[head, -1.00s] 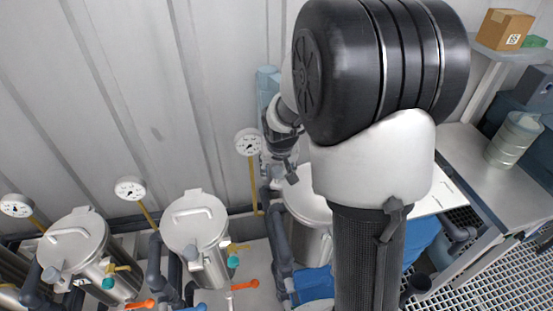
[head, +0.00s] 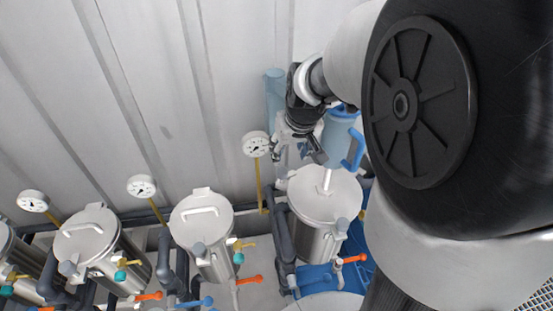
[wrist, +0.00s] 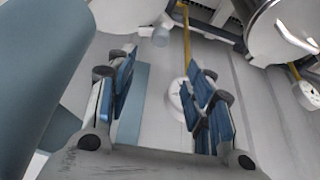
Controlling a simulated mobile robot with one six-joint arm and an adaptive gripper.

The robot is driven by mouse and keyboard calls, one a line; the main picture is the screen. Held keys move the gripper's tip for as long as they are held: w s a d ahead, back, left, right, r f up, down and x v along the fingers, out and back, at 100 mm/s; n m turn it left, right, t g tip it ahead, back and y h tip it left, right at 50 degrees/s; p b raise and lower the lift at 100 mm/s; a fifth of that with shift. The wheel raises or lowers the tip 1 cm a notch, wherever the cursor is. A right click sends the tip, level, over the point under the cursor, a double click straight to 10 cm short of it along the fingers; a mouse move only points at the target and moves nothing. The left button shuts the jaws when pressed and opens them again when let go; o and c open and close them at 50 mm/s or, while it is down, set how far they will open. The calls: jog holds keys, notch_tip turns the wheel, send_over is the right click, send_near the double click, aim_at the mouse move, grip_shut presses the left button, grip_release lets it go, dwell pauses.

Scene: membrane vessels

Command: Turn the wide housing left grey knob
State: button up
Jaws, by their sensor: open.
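The wide housing (head: 325,195) is a steel vessel with a flat round lid and a bar handle. Its left grey knob (head: 281,185) is a small grey cap at the left edge of the lid. In the wrist view the knob (wrist: 161,36) shows beyond the fingers, beside the housing's rim (wrist: 122,14). My gripper (head: 298,152) is above and behind the knob, near the wall. In the wrist view my gripper (wrist: 160,105) has its blue-padded fingers wide apart with nothing between them. It is apart from the knob.
A pressure gauge (head: 256,144) on a yellow pipe stands just left of my gripper. A blue jug-like container (head: 341,137) is close on its right. Narrower vessels (head: 202,222) stand to the left. My own arm hides much of the right side.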

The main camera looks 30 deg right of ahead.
jog(key=s+a+r+p, duration=0.1)
jog(key=s+a+r, duration=0.3)
jog(key=s, duration=0.3)
jog(key=s+a+r+n+p, duration=0.1)
jog(key=s+a+r, duration=0.4)
jog(key=s, duration=0.1)
jog(key=shift+s+a+r+n+y+p, duration=0.25)
jog(key=shift+s+r+n+y+p, duration=0.05)
jog(key=shift+s, duration=0.1)
